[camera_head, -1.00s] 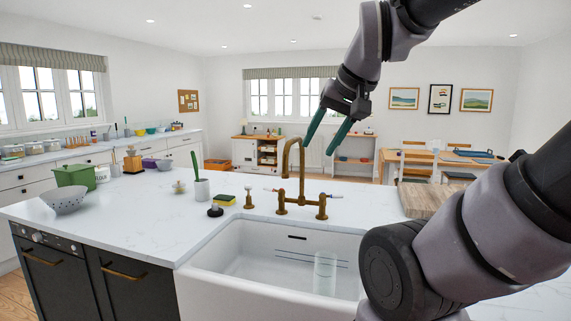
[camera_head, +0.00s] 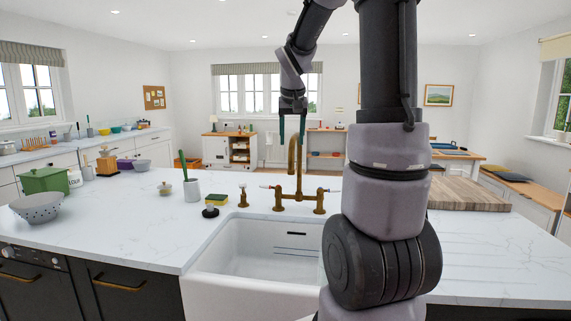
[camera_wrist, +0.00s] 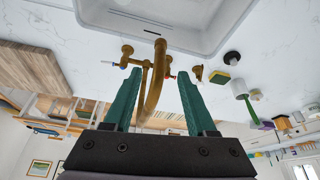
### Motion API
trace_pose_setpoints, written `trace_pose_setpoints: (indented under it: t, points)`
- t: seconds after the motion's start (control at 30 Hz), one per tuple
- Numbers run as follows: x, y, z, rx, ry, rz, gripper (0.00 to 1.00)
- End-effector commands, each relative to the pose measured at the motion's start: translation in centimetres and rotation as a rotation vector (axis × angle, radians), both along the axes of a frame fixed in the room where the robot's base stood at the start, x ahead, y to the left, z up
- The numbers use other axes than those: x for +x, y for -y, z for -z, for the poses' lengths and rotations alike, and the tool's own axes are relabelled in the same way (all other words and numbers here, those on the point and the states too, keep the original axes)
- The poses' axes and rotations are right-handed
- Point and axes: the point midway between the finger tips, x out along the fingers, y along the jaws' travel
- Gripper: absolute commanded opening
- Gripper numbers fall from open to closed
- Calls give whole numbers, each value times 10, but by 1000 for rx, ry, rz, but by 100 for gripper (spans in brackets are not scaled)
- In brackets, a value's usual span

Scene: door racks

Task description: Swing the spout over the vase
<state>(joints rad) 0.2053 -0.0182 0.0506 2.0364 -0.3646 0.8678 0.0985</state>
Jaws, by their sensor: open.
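The brass spout (camera_head: 295,165) rises in a tall arch from the two-handled tap behind the white sink (camera_head: 235,285). My gripper (camera_head: 292,140) is open and points down around the height of the top of the arch. In the wrist view the spout (camera_wrist: 153,88) runs between the two green fingers (camera_wrist: 159,75), with its outlet end towards the sink. A gap shows on the right finger's side; I cannot tell whether the left finger touches it. The clear glass vase is not visible now; my arm covers the right part of the sink.
A soap pump (camera_head: 243,195), a yellow-green sponge (camera_head: 216,200) and a white cup with a green brush (camera_head: 192,188) stand left of the tap. A wooden board (camera_head: 468,193) lies to the right.

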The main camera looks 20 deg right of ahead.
Motion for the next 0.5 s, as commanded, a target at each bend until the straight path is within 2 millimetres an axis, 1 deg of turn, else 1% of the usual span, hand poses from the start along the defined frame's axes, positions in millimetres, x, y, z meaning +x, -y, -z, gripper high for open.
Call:
trace_pose_setpoints:
  t: [0.3,0.5]
  points:
    - [19,8,55,2,-5,0,57]
    - [29,12,81,2,-4,0,57]
